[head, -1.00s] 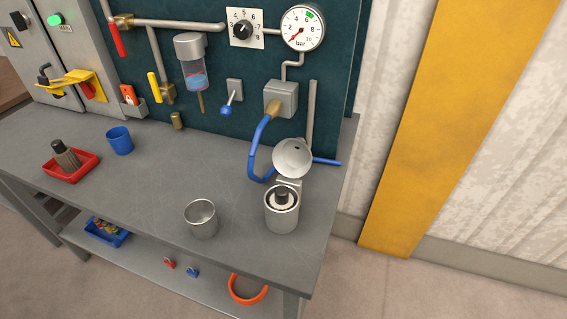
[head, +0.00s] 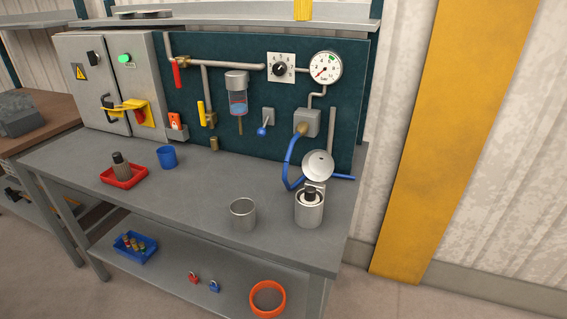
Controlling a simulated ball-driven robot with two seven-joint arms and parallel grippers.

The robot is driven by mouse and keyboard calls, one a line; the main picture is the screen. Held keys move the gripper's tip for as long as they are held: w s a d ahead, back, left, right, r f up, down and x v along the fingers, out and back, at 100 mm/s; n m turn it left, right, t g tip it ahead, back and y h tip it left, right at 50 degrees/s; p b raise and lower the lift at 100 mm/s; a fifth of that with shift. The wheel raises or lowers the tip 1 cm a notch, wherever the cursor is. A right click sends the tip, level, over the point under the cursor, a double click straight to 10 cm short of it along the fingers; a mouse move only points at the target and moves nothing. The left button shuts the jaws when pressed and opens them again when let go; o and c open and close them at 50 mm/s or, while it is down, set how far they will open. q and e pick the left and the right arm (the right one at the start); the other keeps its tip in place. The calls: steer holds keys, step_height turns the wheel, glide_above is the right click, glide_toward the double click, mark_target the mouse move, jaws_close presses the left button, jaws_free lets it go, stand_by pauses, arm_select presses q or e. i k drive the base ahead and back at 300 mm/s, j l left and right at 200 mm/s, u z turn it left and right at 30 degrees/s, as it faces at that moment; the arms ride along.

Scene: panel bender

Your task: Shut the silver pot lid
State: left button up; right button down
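The silver pot (head: 309,212) stands upright near the right end of the grey bench. Its round silver lid (head: 318,164) is open, tilted up at the back of the pot on a hinge. A dark knob-like part with a pale ring shows inside the pot's mouth. A blue hose (head: 290,160) passes close behind and to the left of the lid. Neither of my grippers is in the head view.
An open silver cup (head: 243,214) stands left of the pot. A blue cup (head: 167,157) and a red tray (head: 123,175) are further left. The teal panel (head: 345,95) with pipes and gauge rises behind. The bench (head: 195,195) is clear at mid-front.

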mark_target(318, 165)
steer(key=i+l+u, duration=0.1)
steer(key=u, duration=2.5)
steer(key=k+l, duration=0.1)
steer(key=l, duration=0.3)
steer(key=k+l+u, duration=0.1)
steer(key=l, duration=0.3)
steer(key=k+l, duration=0.15)
steer(key=l, duration=0.2)
steer(key=k+l+u, duration=0.1)
steer(key=l, duration=0.3)
steer(key=k+l, duration=0.15)
steer(key=l, duration=0.2)
steer(key=k+l+u, duration=0.15)
steer(key=l, duration=0.25)
steer(key=k+l, duration=0.15)
steer(key=l, duration=0.2)
steer(key=k+l, duration=0.15)
steer(key=l, duration=0.2)
steer(key=k+l, duration=0.15)
steer(key=l, duration=0.2)
steer(key=k+l, duration=0.2)
steer(key=l, duration=0.15)
steer(key=k+l, duration=0.15)
steer(key=l, duration=0.2)
